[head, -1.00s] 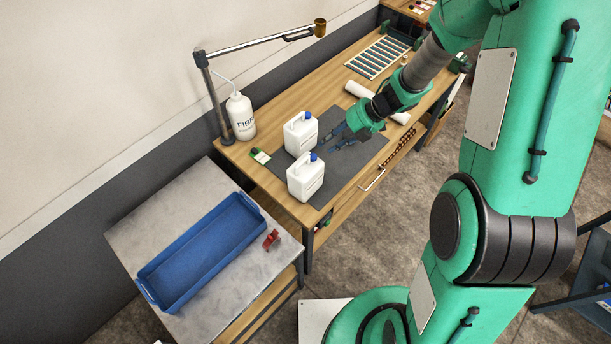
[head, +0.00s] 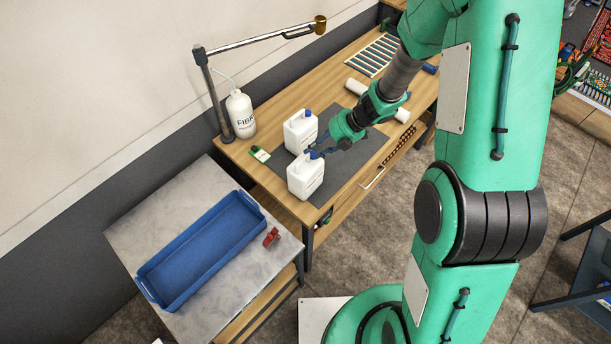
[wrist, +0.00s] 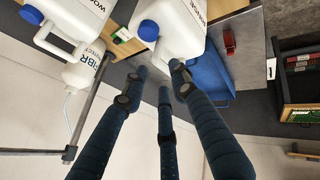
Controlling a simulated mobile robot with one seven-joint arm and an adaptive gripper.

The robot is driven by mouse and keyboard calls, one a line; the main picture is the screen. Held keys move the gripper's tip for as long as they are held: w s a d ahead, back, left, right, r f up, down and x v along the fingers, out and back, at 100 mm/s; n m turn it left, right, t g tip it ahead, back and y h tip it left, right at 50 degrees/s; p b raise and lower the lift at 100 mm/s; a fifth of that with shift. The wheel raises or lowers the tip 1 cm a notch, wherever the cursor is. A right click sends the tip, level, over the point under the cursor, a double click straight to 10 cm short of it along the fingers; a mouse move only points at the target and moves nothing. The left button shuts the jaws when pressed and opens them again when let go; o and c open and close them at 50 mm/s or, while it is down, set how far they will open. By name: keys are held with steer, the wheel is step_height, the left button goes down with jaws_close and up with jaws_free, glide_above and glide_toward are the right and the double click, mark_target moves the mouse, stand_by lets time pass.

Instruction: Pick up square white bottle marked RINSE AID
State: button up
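Two square white bottles with blue caps stand upright on a dark mat (head: 352,178). The nearer bottle (head: 305,178) shows at the top middle of the wrist view (wrist: 183,30); its lettering is too small to read for sure. The farther bottle (head: 299,134) is at the upper left of the wrist view (wrist: 88,18), its label starting "WO". My gripper (head: 320,151) is just right of the bottles, near the nearer one's cap. In the wrist view my gripper (wrist: 160,78) has its fingers spread, with nothing between them, their tips close to the nearer bottle.
A round white FIBR bottle (head: 240,115) stands beside a lamp post (head: 212,100) at the wall. A blue tray (head: 168,302) and a red clip (head: 271,237) are on the grey side table (head: 130,232). A white roll (head: 356,87) lies behind my gripper.

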mark_target(306, 172)
steer(key=shift+a+f, duration=0.3)
steer(key=shift+f, duration=0.1)
steer(key=shift+x, duration=2.6)
steer(key=shift+w, duration=0.1)
jaws_close()
steer(key=shift+r, duration=0.1)
